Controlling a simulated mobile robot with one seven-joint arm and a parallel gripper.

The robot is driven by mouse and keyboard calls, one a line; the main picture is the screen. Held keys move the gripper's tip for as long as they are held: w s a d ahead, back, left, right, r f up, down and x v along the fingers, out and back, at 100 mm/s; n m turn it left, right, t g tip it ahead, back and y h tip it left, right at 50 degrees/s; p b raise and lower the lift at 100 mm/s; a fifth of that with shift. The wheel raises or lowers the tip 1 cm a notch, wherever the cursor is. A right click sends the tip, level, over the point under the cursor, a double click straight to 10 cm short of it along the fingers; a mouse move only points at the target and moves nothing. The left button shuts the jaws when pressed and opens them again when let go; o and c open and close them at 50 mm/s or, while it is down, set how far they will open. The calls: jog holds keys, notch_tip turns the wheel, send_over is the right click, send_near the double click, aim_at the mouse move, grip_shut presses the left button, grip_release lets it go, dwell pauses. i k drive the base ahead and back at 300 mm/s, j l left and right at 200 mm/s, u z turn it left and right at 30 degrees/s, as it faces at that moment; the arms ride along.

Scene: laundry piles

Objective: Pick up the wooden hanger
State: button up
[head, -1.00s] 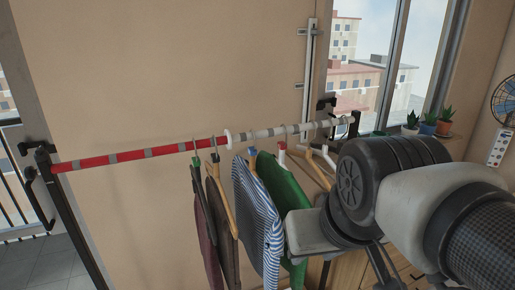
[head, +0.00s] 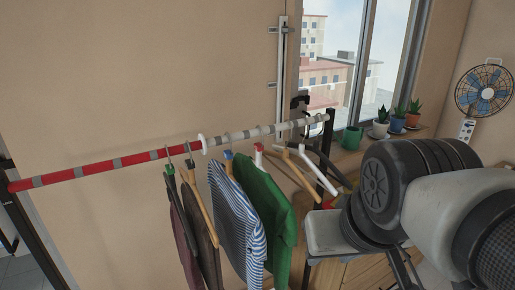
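A bare wooden hanger (head: 303,174) hangs from the rail to the right of the green garment. Other wooden hangers (head: 201,207) carry clothes further left. My arm fills the lower right of the head view, in front of and to the right of the bare hanger. My gripper's fingers do not show, so I cannot see whether they are open or shut.
The red and white rail (head: 110,166) holds dark garments, a striped shirt (head: 237,222) and a green garment (head: 267,205). A dark-and-white hanger (head: 318,158) hangs right of the wooden one. A wooden dresser (head: 362,268), potted plants (head: 397,121) and a fan (head: 484,91) are at right.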

aim_at(311, 192)
jog(key=z, duration=3.35)
jog(key=u, duration=3.35)
jog(key=i+l+u, duration=0.15)
jog(key=l+u, duration=0.15)
jog(key=l, duration=0.2)
jog(key=i+l+u, duration=0.1)
jog(key=l+u, duration=0.15)
jog(key=l, duration=0.2)
jog(key=l+u, duration=0.3)
jog(key=l, duration=0.25)
jog(key=i, duration=0.05)
